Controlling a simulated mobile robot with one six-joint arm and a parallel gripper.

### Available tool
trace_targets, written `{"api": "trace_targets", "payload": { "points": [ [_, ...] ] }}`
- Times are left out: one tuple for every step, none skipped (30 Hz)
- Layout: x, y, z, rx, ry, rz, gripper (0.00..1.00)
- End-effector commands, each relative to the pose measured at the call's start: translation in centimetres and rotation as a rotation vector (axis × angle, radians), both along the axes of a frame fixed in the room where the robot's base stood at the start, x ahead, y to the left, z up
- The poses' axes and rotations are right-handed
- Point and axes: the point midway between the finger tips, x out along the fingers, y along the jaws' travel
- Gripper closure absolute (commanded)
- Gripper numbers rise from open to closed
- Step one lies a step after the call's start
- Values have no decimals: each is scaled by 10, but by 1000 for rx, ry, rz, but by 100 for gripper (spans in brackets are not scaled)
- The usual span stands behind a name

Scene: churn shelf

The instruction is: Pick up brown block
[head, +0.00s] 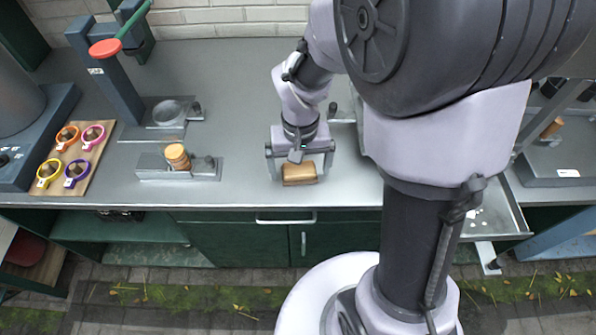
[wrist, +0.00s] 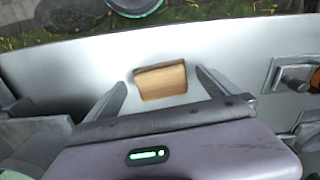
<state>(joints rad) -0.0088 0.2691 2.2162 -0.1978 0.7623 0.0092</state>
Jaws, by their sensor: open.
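The brown block (head: 299,174) is a small wooden block lying on the grey counter near its front edge. It also shows in the wrist view (wrist: 161,82), lying ahead of and between my two fingers. My gripper (head: 300,165) is over the counter right at the block, with its fingers apart on either side. In the wrist view my gripper (wrist: 160,80) is open, with a gap between each finger and the block. Whether the fingertips reach down beside the block is hard to tell.
Left of my gripper, a metal fixture (head: 150,167) holds a round wooden piece (head: 177,157). A lever press (head: 118,90) stands further left, beside a board (head: 84,181) with several coloured rings. A metal tray (head: 490,215) is at the right. Bare counter (head: 240,120) lies behind.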

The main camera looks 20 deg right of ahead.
Motion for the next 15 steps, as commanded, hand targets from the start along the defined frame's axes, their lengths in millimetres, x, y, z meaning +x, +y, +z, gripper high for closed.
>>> {"api": "trace_targets", "payload": {
  "points": [
    [-1,0,-15,0,3,1,0],
    [-1,0,-19,-1,2,1,0],
    [-1,0,-20,-1,2,1,0],
    [0,0,-19,-1,1,1,0],
    [0,0,-17,0,1,1,0],
    [0,0,-17,0,0,1,0],
    [0,0,-16,0,1,1,0],
    [0,0,-16,0,0,1,0],
    [0,0,-16,0,0,1,8],
    [0,0,-16,0,0,1,14],
    [0,0,-16,0,0,1,20],
    [0,0,-16,0,0,1,28],
    [0,0,-16,0,0,1,33],
    [0,0,-16,0,0,1,39],
    [0,0,-16,0,0,1,47]
  ]
}}
